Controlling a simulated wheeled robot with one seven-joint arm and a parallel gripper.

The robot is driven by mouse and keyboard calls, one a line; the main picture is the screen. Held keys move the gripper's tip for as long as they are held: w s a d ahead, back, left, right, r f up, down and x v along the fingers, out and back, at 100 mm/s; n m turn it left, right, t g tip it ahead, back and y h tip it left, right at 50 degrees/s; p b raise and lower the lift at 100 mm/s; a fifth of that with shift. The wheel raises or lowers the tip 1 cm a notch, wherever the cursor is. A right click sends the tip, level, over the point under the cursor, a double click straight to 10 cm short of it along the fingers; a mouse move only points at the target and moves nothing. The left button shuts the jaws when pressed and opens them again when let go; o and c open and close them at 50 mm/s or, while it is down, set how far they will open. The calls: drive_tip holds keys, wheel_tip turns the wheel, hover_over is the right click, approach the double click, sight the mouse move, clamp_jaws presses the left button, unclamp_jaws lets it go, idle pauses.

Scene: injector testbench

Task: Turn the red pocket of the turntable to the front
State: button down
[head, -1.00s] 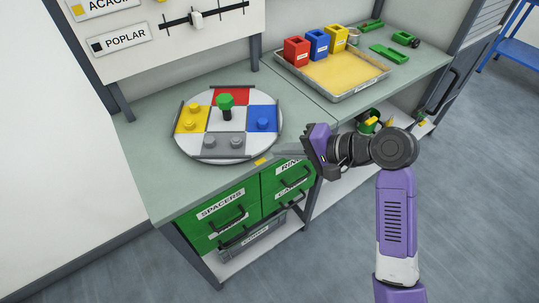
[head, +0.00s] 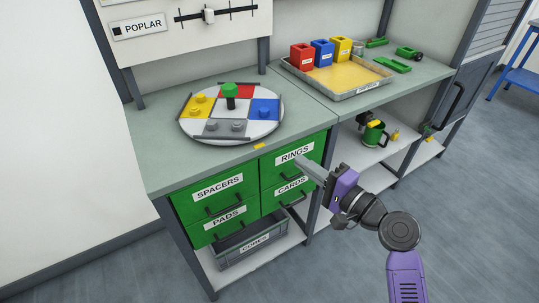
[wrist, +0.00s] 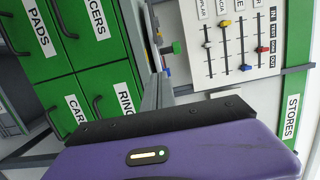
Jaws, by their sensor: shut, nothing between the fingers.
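The round turntable (head: 270,131) lies on the bench with a green knob (head: 230,90) on a dark post near its middle. Its red pocket (head: 240,91) is at the back, toward the wall. The yellow pocket (head: 198,104) is at the left, the blue pocket (head: 264,110) at the right and the grey pocket (head: 224,129) at the front. My gripper (head: 300,160) is shut and empty, in front of the drawers and below the bench edge, apart from the turntable. In the wrist view the green knob (wrist: 176,48) shows sideways past the bench edge.
Green drawers (head: 218,187) sit under the bench front. A tray (head: 345,92) holds red, blue and yellow boxes at the right. A small yellow mark (head: 260,146) is at the bench's front edge. A slider panel (wrist: 235,40) stands behind. The floor at the right is open.

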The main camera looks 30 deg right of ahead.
drive_tip(key=w+a, duration=0.1)
drive_tip(key=w, duration=0.2)
drive_tip(key=w+a+p, duration=0.1)
drive_tip(key=w, duration=0.3)
drive_tip(key=w+a+p, duration=0.1)
drive_tip(key=w+a, duration=0.1)
drive_tip(key=w, duration=0.2)
drive_tip(key=shift+w+a+r, duration=0.1)
drive_tip(key=shift+w, duration=0.1)
drive_tip(key=shift+w+a, duration=0.3)
drive_tip(key=shift+a, duration=0.15)
